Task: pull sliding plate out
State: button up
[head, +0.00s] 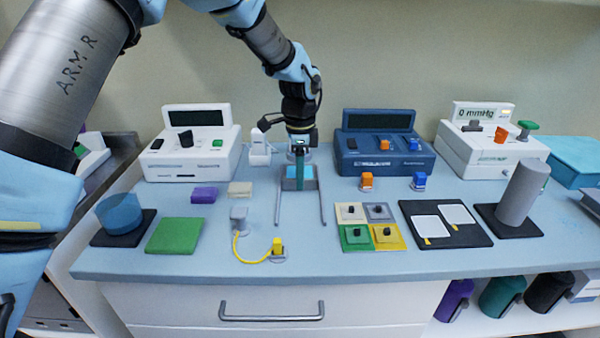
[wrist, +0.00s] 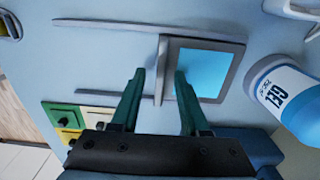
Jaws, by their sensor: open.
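The sliding plate (head: 309,184) is a grey-framed piece with a light blue top, at the back end of two thin parallel rails (head: 322,208) in the middle of the counter. The wrist view shows its blue face (wrist: 212,74) and a thin upright grey tab (wrist: 162,62) on its edge. My gripper (head: 300,184) is over the plate, pointing down. In the wrist view my gripper (wrist: 160,76) has its two green fingers apart, one on either side of the tab's line. Whether a finger touches the tab, I cannot tell.
A white gel bottle (wrist: 280,95) stands close beside the plate. A blue device (head: 384,160) and a white device (head: 192,160) flank it at the back. Coloured tiles (head: 388,236) lie right of the rails, a yellow cable (head: 240,250) left. Counter between the rails is clear.

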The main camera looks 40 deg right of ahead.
jog(key=shift+c, duration=0.2)
grip_shut()
dwell(1.3)
